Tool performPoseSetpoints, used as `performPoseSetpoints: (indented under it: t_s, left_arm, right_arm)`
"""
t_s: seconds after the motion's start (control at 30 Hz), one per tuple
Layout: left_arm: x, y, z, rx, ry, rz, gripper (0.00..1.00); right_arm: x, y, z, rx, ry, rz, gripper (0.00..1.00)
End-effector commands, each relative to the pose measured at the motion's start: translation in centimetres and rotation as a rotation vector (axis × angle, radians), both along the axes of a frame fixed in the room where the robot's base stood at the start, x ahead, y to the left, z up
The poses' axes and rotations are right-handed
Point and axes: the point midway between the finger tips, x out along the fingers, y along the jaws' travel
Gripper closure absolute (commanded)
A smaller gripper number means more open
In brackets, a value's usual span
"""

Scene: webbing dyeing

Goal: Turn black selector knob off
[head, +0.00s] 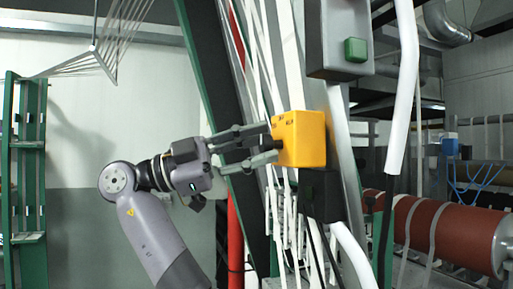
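The yellow control box (304,138) is mounted in the middle of the view, with small dark markings on its top left. The black selector knob (278,144) shows as a small dark shape on the box's left face. One finger is above the knob and one below, with the tips close to the box face. I see a gap between the fingers and the knob, but cannot tell whether either touches the box. The knob's setting is too small to read.
A grey box with a green button (356,50) hangs above right of the yellow box. A black box (321,195) sits below it. White webbing strands (285,215) and a red pipe (235,240) run close by. Red rollers (430,228) stand at right.

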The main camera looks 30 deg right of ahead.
Motion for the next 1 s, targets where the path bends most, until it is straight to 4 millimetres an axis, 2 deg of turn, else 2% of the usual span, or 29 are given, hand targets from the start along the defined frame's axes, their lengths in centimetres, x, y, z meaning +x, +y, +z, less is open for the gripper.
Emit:
performPoseSetpoints:
  t_s: [0.13, 0.47, 0.8, 1.0]
  left_arm:
    - [0.0, 0.0, 0.0, 0.000, 0.000, 0.000, 1.00]
    - [-0.2, 0.3, 0.0, 0.003, 0.001, 0.000, 1.00]
    - [0.0, 0.0, 0.0, 0.001, 0.000, 0.000, 1.00]
    - [0.0, 0.0, 0.0, 0.000, 0.000, 0.000, 1.00]
  right_arm:
    - [0.0, 0.0, 0.0, 0.001, -0.001, 0.000, 0.53]
    - [0.2, 0.3, -0.1, 0.001, 0.001, 0.000, 0.53]
    - [2.6, 4.6, -1.5, 0.003, 0.004, 0.001, 0.53]
    - [3.4, 5.9, -2.0, 0.005, 0.001, 0.000, 0.53]
